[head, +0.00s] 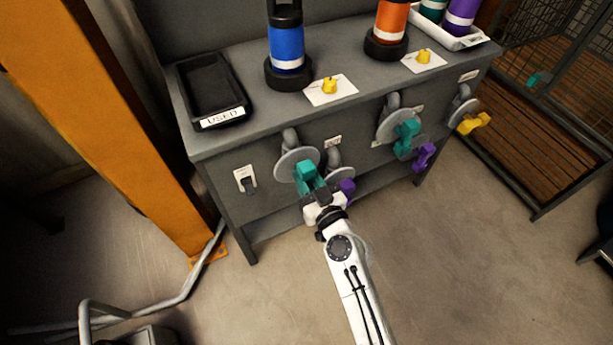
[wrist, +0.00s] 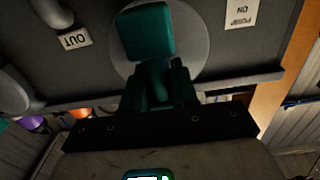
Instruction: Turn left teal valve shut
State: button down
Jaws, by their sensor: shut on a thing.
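The left teal valve (head: 304,174) sits on the front of the grey bench, with a round grey disc (head: 290,163) behind its handle. My gripper (head: 317,190) is at the lower end of this handle and is shut on it. In the wrist view the teal handle (wrist: 145,34) stands up in front of the grey disc, and its lower part runs down between the fingers of my gripper (wrist: 158,88). The fingers partly hide the handle, and its exact angle is hard to tell.
A purple handle (head: 348,187) is close to the right of my gripper. Another teal valve (head: 406,138), a purple handle (head: 424,157) and a yellow handle (head: 474,123) are farther right. A switch (head: 245,180) is to the left. An orange post (head: 110,110) stands beside the bench.

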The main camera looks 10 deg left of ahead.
jog(key=shift+m, duration=0.3)
jog(key=m, duration=0.2)
jog(key=m+b, duration=0.1)
jog(key=shift+w+d+f+m, duration=0.1)
jog(key=shift+d+m, duration=0.05)
jog(key=shift+m, duration=0.25)
jog(key=m, duration=0.4)
jog(key=shift+w+d+m, duration=0.1)
jog(key=shift+d+m, duration=0.05)
jog(key=shift+m, duration=0.15)
jog(key=m, duration=0.4)
jog(key=shift+w+d+f, duration=0.1)
jog(key=shift+f, duration=0.1)
jog(key=shift+f+m, duration=0.15)
jog(key=shift+m, duration=1.1)
jog(key=shift+f+m, duration=0.1)
jog(key=shift+m, duration=1.15)
jog(key=c, duration=1)
grip_release()
jog(key=shift+o, duration=0.2)
